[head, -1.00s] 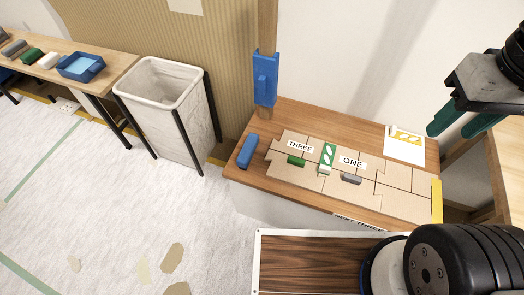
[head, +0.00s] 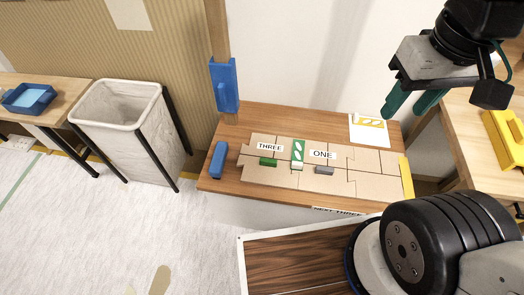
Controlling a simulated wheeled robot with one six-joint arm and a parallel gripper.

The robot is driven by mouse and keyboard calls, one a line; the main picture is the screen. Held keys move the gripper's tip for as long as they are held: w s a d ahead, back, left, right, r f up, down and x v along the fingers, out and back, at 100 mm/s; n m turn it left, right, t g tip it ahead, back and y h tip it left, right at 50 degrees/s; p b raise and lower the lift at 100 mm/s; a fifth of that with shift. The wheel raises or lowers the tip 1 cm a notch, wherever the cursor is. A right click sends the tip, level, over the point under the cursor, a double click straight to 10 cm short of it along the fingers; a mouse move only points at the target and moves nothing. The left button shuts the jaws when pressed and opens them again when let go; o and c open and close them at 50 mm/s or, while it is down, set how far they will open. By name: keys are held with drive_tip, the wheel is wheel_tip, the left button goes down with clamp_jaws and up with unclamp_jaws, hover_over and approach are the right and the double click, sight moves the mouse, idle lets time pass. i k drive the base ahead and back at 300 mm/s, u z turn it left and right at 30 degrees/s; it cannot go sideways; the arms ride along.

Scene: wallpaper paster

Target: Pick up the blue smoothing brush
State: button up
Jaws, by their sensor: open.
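A blue oblong block (head: 218,160), which looks like the smoothing brush, lies at the left end of the wooden table (head: 300,112) in the head view. My gripper (head: 406,108), with green fingers, is at the upper right, above the table's back right side. It is open and empty, well apart from the blue block. Nothing covers the block.
A blue holder (head: 223,85) is fixed to a wooden post behind the block. Tan puzzle-like boards (head: 372,160) carry a green piece (head: 268,162), a grey piece (head: 324,170) and labels. A white bin (head: 117,105) stands left. A yellow tray (head: 505,140) is at right.

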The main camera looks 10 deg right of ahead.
sight(215, 169)
drive_tip(key=u, duration=0.45)
drive_tip(key=k, duration=0.6)
drive_tip(key=u, duration=0.7)
drive_tip(key=i, duration=1.05)
drive_tip(key=z, duration=0.6)
